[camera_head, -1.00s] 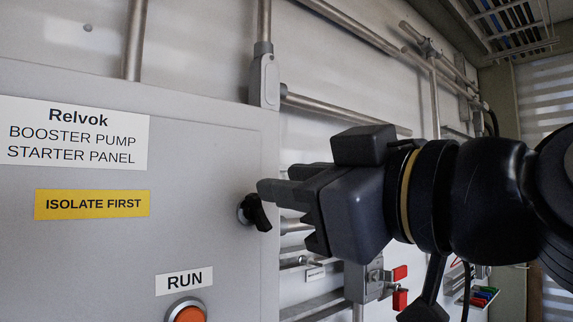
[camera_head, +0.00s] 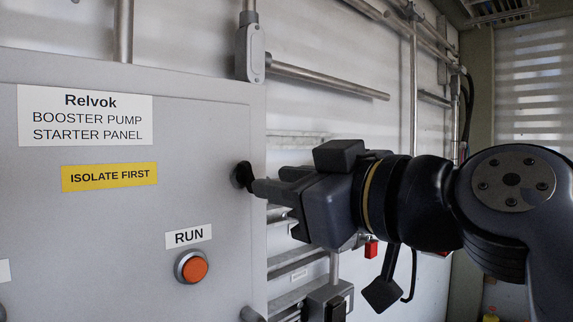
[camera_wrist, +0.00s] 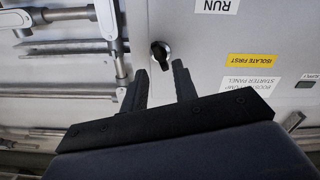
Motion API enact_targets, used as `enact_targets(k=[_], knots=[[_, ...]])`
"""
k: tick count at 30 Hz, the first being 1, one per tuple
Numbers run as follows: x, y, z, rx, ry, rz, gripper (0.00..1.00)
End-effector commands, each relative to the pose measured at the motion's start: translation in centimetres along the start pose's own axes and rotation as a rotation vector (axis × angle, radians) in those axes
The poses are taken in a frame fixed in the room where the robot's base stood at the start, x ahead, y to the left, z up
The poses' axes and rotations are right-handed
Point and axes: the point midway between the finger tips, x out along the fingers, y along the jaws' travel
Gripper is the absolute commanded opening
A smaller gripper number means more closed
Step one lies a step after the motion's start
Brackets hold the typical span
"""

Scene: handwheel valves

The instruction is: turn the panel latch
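The panel latch (camera_head: 243,175) is a small black turn handle at the right edge of the grey starter panel (camera_head: 120,235). In the head view its lower end lies close to my fingertips. My gripper (camera_head: 270,183) comes in from the right, just in front of the latch. In the wrist view my gripper (camera_wrist: 160,68) is open, its two fingers apart with nothing between them. The latch (camera_wrist: 160,52) shows just beyond the fingertips, roughly centred on the gap. I cannot tell whether a finger touches it.
An orange RUN button (camera_head: 191,267) sits below the latch on the panel. A conduit box (camera_head: 250,52) and pipes (camera_head: 325,80) run above and right of the panel. A red-handled part (camera_head: 371,249) shows below my arm.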

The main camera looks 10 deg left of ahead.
Motion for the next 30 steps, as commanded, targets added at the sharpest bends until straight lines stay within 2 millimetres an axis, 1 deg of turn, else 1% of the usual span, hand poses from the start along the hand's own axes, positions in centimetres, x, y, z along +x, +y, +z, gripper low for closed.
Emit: enact_targets(k=[1, 9, 10, 15, 27, 30], knots=[[0.7, -0.1, -0.4, 0.001, 0.001, -0.006, 0.28], [3.9, 0.0, -0.4, 0.001, -0.002, -0.004, 0.28], [3.7, 0.0, -0.1, -0.001, 0.0, 0.0, 0.28], [3.7, 0.0, 0.1, -0.002, 0.0, 0.001, 0.28], [3.8, 0.0, 0.0, -0.001, 0.001, 0.001, 0.28], [3.8, 0.0, 0.0, -0.001, 0.001, 0.001, 0.19]])
